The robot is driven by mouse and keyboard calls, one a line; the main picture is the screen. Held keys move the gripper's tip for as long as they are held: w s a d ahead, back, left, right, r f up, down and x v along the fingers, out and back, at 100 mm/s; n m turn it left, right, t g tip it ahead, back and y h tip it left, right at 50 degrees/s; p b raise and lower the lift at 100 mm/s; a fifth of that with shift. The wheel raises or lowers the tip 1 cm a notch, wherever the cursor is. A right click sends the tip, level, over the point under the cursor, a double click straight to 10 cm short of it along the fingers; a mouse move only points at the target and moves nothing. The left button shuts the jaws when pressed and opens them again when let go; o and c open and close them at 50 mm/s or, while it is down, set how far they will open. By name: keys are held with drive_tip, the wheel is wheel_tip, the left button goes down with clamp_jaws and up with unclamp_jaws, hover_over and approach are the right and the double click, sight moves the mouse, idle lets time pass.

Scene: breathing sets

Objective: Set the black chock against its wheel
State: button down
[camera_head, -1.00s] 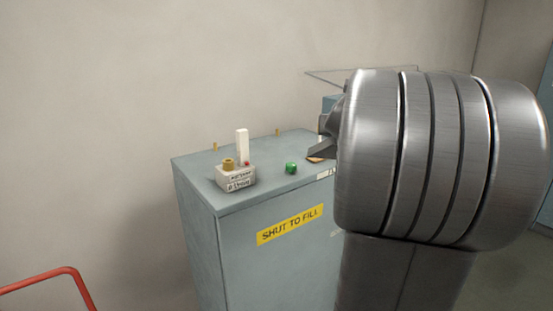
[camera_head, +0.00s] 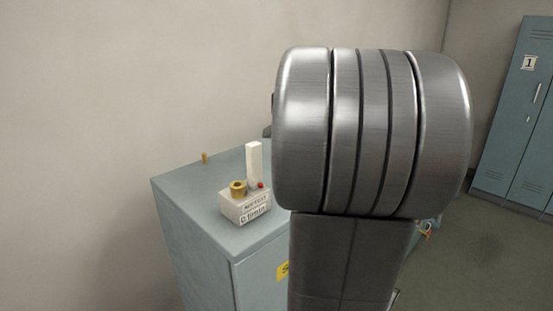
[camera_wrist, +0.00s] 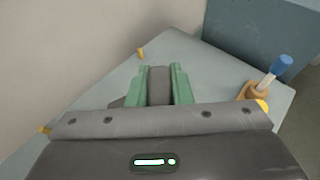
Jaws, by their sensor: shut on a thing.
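In the wrist view my gripper (camera_wrist: 160,84) has green fingers closed on a dark grey block (camera_wrist: 159,87), which looks like the black chock. It is held over the pale blue-grey cabinet top (camera_wrist: 105,85); whether it touches the top I cannot tell. In the head view my large metal arm joint hides the gripper and the chock. No wheel shows in either current view.
The cabinet (camera_head: 195,215) carries a white meter box (camera_head: 245,207) with a brass fitting and a brass peg (camera_head: 205,158). A blue-handled item (camera_wrist: 282,68) stands at right in the wrist view. Blue lockers (camera_head: 515,120) stand at far right, with open floor before them.

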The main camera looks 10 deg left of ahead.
drive_tip(key=f, duration=0.2)
drive_tip(key=shift+a+f, duration=0.3)
drive_tip(key=shift+f, duration=0.05)
drive_tip(key=shift+d+f, duration=0.2)
drive_tip(key=shift+f, duration=0.75)
drive_tip(key=shift+f+b, duration=2.2)
drive_tip(key=shift+f, duration=0.35)
drive_tip(key=shift+f, duration=0.25)
drive_tip(key=c, duration=1.3)
unclamp_jaws()
drive_tip(key=shift+r, duration=0.1)
